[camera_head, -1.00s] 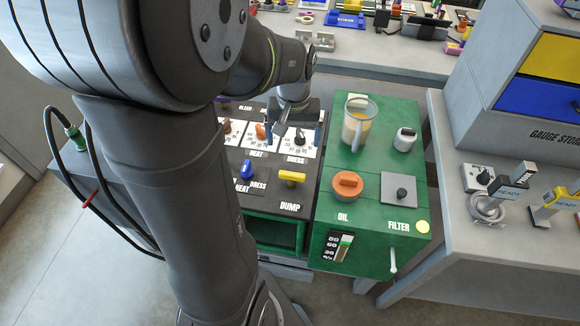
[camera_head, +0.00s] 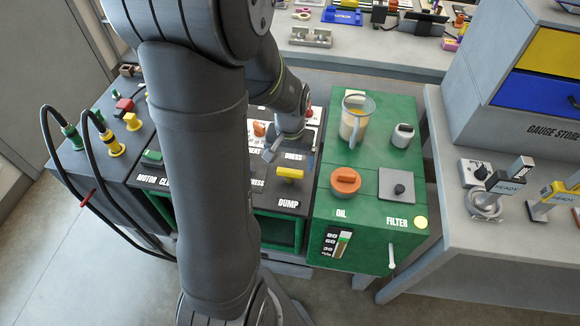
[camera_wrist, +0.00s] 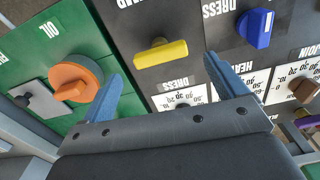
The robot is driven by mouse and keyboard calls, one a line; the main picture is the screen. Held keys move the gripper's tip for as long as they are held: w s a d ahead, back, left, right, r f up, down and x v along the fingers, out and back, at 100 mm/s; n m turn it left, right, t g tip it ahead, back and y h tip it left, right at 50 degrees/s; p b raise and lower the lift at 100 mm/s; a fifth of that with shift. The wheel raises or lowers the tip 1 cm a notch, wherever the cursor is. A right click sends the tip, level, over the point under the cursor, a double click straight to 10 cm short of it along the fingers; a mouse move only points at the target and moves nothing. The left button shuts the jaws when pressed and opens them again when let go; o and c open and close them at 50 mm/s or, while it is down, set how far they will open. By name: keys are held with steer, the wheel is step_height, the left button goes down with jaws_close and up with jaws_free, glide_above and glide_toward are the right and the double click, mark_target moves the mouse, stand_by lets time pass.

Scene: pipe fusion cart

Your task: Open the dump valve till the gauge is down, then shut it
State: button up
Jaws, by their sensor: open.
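The dump valve is a yellow bar handle (camera_head: 290,174) above the word DUMP on the dark panel. It lies roughly left to right and also shows in the wrist view (camera_wrist: 161,53). My gripper (camera_head: 275,150) is open and empty, just behind and left of the handle in the head view. In the wrist view its two blue fingers (camera_wrist: 162,70) are spread wide, with the handle beyond the gap between them, not touched. The white DRESS gauge (camera_wrist: 182,98) is partly covered by my gripper in the wrist view; I cannot read its needle.
A blue knob (camera_wrist: 254,28) sits beside the yellow handle. An orange OIL cap (camera_head: 345,181) and a grey FILTER plate (camera_head: 397,184) are on the green cabinet to the right. A jug (camera_head: 355,120) stands behind them. Hoses (camera_head: 75,170) hang at the left.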

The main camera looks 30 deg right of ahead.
mark_target(290, 171)
steer(key=shift+f, duration=2)
steer(key=c, duration=1)
steer(key=shift+o, duration=0.2)
